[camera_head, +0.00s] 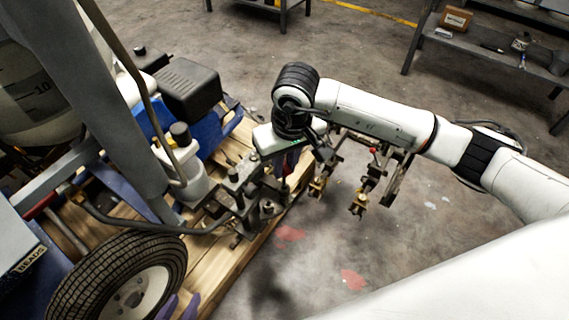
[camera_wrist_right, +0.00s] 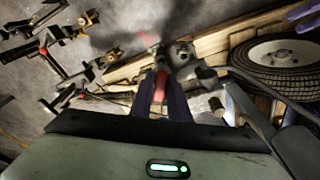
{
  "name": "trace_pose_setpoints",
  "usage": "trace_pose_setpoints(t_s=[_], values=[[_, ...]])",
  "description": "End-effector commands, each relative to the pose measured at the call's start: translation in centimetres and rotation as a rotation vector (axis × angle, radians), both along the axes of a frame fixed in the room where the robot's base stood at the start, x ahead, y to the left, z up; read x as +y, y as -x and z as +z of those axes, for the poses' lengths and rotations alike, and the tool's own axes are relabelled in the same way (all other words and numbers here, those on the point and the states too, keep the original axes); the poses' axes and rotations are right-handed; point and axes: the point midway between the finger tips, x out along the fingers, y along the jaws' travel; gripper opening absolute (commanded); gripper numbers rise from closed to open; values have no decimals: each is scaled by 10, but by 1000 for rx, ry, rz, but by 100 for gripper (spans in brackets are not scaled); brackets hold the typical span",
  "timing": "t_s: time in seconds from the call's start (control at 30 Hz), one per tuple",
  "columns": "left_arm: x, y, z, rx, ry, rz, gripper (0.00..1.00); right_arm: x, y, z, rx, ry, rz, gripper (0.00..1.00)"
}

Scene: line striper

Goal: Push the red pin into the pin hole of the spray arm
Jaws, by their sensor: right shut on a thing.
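My right gripper (camera_head: 284,177) reaches down beside the machine's front bracket and is largely hidden by its own wrist in the head view. In the right wrist view its two dark fingers (camera_wrist_right: 162,98) are shut on the red pin (camera_wrist_right: 160,86), whose red part shows between them. The spray arm (camera_head: 398,178), a dark metal frame with brass nozzles (camera_head: 358,204), extends to the right of the gripper. I cannot make out the pin hole or whether the pin touches it. My left gripper (camera_head: 180,304) shows only as two purple fingertips, slightly apart, at the bottom edge near the tire.
The line striper stands on a wooden pallet (camera_head: 228,262), with a black tire (camera_head: 120,275) at the lower left. A hose (camera_head: 150,228) curves towards the bracket. A shelf (camera_head: 490,55) stands at the back right. The concrete floor right of the pallet is mostly open.

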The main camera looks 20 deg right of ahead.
Motion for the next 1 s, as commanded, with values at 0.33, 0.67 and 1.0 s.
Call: trace_pose_setpoints(t_s=[0.33, 0.67, 1.0], values=[[0, 1, -7, 2, 0, 1, 31, 0, 0, -6, -1, 0, 0, 0], [0, 1, -11, 2, 0, 1, 31, 0, 0, -10, -1, 1, 0, 0], [0, 1, -14, -1, 1, 1, 31, 0, 0, -14, -1, 0, 0, 0]])
